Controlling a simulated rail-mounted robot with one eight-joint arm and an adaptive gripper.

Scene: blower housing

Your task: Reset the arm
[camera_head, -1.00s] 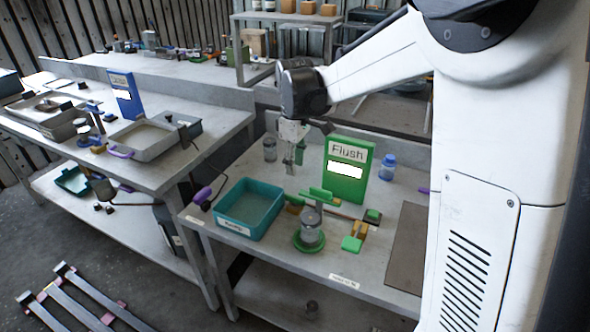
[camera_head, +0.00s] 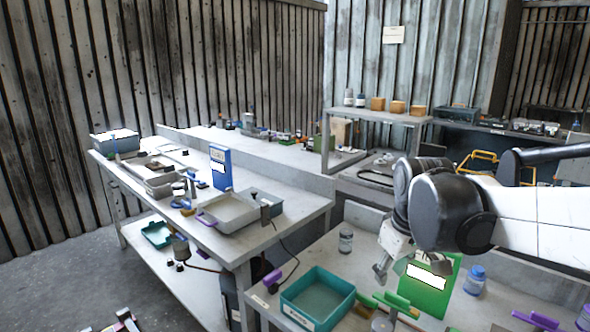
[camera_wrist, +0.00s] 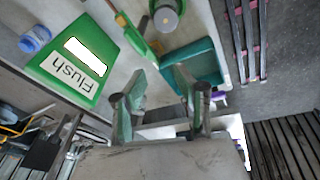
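My gripper (camera_head: 383,268) hangs from the dark wrist of my white arm, above the front workbench, to the left of the green "Flush" board (camera_head: 430,284). In the wrist view, the two fingers of my gripper (camera_wrist: 158,92) are spread apart with nothing seen between them. The green board (camera_wrist: 75,65) and a teal tray (camera_wrist: 205,62) lie beyond the fingers there. No object hangs from my gripper.
The teal tray (camera_head: 318,298) and a clear jar (camera_head: 346,241) stand on the front bench. A blue-capped bottle (camera_head: 475,281) is right of the board. A left bench holds a grey tray (camera_head: 229,214) and a blue board (camera_head: 220,167).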

